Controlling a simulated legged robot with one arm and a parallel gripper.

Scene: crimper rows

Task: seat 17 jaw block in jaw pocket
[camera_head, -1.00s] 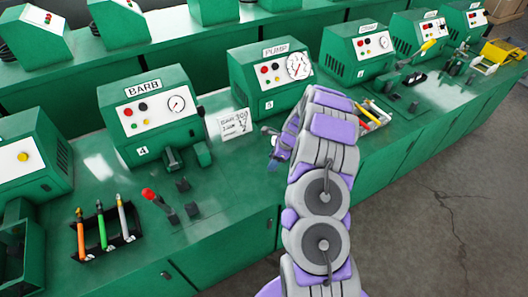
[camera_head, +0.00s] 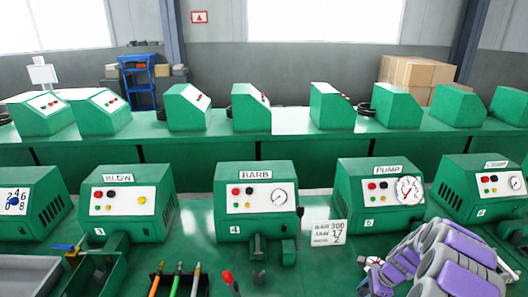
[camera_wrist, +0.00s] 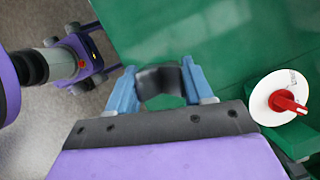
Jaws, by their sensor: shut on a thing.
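In the wrist view my gripper (camera_wrist: 160,84) has two blue fingers closed on a dark, curved-topped block (camera_wrist: 160,80). No number shows on it, so I cannot confirm that it is the 17 jaw block. The block is held over the green bench top and floor edge. In the head view my purple and grey arm fills the lower right, and its fingers are not clear. The BARB machine (camera_head: 256,199) stands at the centre with green fittings (camera_head: 272,250) at its front. I cannot make out the jaw pocket. A card (camera_head: 328,233) beside it reads BAR 300, JAW 17.
The PUMP machine (camera_head: 380,195) stands right of the card, the BLOW machine (camera_head: 126,200) to the left. A rack of coloured tools (camera_head: 178,283) and a red-knobbed lever (camera_head: 228,277) are in front. The wrist view shows a red knob (camera_wrist: 288,102) on a white disc.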

